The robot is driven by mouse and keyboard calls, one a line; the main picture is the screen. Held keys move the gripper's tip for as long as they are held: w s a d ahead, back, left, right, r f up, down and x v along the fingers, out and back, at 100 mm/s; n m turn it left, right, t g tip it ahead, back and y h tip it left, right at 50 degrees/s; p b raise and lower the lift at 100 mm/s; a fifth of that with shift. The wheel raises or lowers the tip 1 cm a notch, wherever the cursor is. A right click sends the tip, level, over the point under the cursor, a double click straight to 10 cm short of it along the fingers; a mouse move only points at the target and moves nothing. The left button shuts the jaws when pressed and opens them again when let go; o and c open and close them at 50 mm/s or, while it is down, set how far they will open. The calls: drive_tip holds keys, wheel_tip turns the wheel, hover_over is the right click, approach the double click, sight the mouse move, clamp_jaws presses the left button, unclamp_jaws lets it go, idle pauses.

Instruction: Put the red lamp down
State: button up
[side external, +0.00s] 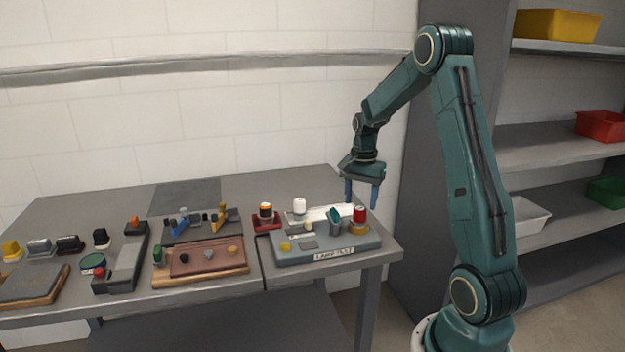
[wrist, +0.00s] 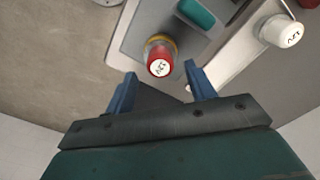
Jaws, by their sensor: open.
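The red lamp (side external: 359,214) stands upright in a yellow ring (side external: 359,228) at the right end of the grey lamp test board (side external: 320,256). In the wrist view the red lamp (wrist: 159,62) shows a white top with dark lettering, with the yellow ring (wrist: 163,42) around its base. My gripper (side external: 362,200) is open and empty, with its blue fingers pointing down just above and behind the lamp. In the wrist view the lamp lies ahead of the gap between the two fingertips (wrist: 158,80), with no finger visibly touching it.
A white lamp (side external: 299,206) and a teal-topped part (side external: 334,215) stand on the same board. Several other boards and small parts fill the table's left. Shelves with bins (side external: 600,125) stand at right.

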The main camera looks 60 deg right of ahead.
sight(358, 209)
wheel_tip(358, 209, up, 9)
drive_tip(key=shift+f, duration=0.2)
idle(0.5)
drive_tip(key=s+a+r+n+t+h, duration=0.1)
drive_tip(key=a+r+n, duration=0.3)
drive_tip(key=a, duration=0.5)
drive_tip(key=s+a+r+n+t, duration=0.1)
drive_tip(key=a+r+n, duration=0.3)
drive_tip(key=a, duration=0.4)
drive_tip(key=s+a+n+t+y, duration=0.1)
drive_tip(key=s+a+n+t, duration=0.2)
drive_tip(key=s+a+n, duration=0.7)
drive_tip(key=s+a+f, duration=0.1)
drive_tip(key=a, duration=0.2)
drive_tip(key=shift+s+a+t, duration=0.3)
drive_tip(key=shift+a, duration=0.05)
drive_tip(key=shift+o, duration=0.6)
drive_tip(key=shift+r, duration=0.1)
